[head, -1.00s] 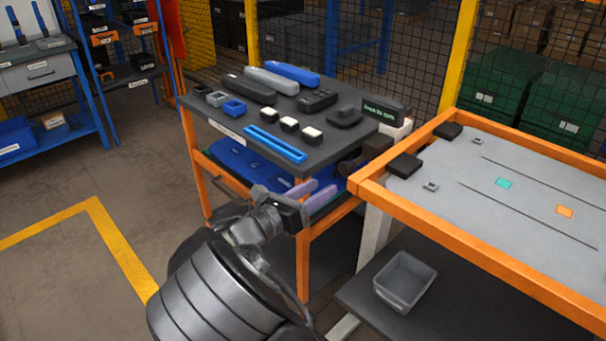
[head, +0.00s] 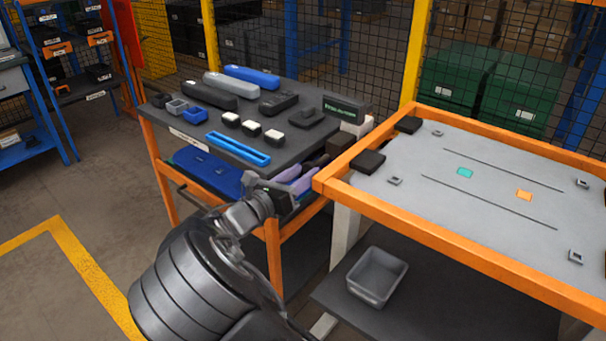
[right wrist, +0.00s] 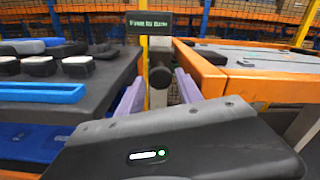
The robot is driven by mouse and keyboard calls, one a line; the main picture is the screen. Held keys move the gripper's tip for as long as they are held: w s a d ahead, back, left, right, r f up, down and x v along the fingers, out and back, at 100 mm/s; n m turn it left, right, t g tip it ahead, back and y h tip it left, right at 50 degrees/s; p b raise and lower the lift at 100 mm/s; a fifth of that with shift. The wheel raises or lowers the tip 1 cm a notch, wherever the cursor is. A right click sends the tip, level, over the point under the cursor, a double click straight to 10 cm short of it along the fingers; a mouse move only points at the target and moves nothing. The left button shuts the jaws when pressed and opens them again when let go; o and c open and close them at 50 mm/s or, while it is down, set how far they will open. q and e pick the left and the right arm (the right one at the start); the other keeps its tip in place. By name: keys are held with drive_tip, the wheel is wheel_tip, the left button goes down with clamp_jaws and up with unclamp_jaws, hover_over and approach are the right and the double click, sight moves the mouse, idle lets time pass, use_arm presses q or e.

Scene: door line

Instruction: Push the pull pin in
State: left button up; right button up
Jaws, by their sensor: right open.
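The pull pin appears to be the round black knob (right wrist: 160,77) on a grey post in the gap between the dark cart and the orange-framed table. In the right wrist view it lies beyond and between my fingers; contact is not visible. In the head view I cannot clearly pick it out among dark parts at the gap. My right gripper (head: 298,181) has two purple fingers, spread apart with nothing between them, beside the cart's right edge below its top. In the right wrist view the fingers (right wrist: 158,92) flank the knob's line. My left gripper is not in view.
The cart's dark top (head: 205,132) holds trays, blocks and long cases. A sign with green letters (head: 347,107) stands at its right corner. The orange-framed table (head: 420,230) is close on the right, with a grey bin (head: 377,277) on its lower shelf. Floor is clear at left.

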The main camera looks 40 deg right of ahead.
drive_tip(key=shift+w+d, duration=0.1)
drive_tip(key=shift+d, duration=0.2)
clamp_jaws()
idle(1.3)
